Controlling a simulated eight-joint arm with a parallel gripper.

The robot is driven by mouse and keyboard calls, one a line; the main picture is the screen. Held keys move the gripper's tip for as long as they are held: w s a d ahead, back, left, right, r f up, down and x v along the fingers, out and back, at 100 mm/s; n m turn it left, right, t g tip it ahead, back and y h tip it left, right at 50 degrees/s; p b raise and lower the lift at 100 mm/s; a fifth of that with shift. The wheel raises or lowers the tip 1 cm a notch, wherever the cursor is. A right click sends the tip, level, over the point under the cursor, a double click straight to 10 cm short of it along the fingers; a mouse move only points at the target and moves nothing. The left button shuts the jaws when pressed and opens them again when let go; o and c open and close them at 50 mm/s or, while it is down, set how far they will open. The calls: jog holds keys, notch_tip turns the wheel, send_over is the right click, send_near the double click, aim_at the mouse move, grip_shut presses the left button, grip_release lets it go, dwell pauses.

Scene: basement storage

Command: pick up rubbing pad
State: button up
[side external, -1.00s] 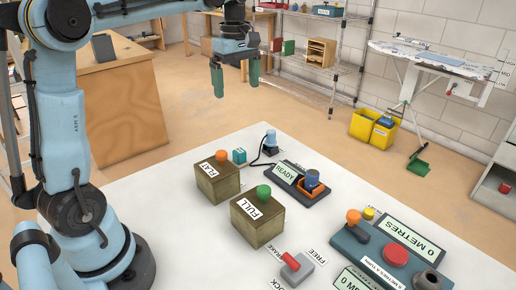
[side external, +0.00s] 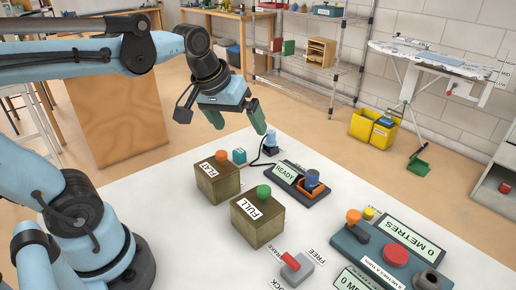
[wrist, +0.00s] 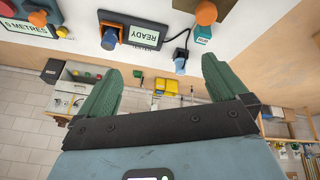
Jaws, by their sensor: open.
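A small teal block (side external: 239,156) with a pale label sits on the white table behind the FLAT box; it may be the rubbing pad, but its label is too small to read. It also shows near the top of the wrist view (wrist: 202,35). My gripper (side external: 240,127) is open and empty, with green fingers. In the side view it appears above the table's far corner, just above the block in the picture. In the wrist view my gripper (wrist: 162,68) has nothing between its fingers, and the block lies beyond the right fingertip.
A blue plug-like part (side external: 270,139) with a black cable stands right of the block. A READY device (side external: 297,182) lies beside it. A console (side external: 385,250) is at right.

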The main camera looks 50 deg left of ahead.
jog(key=s+f+m, duration=0.1)
jog(key=s+d+f+m+t, duration=0.1)
jog(key=s+d+f+m, duration=0.1)
jog(key=f+m, duration=0.1)
jog(key=shift+d+f+t, duration=0.1)
jog(key=shift+d+t, duration=0.15)
jog(key=shift+t, duration=0.05)
jog(key=shift+s+d+f+m, duration=0.15)
jog(key=shift+s+f+m, duration=0.1)
jog(key=shift+m, duration=0.15)
jog(key=shift+c, duration=0.5)
jog(key=shift+f, duration=0.15)
jog(key=shift+c, duration=1.1)
jog(key=c, duration=0.4)
jog(key=shift+o, duration=0.2)
jog(key=g, duration=0.7)
send_over(239, 151)
jog(key=shift+f, duration=6.25)
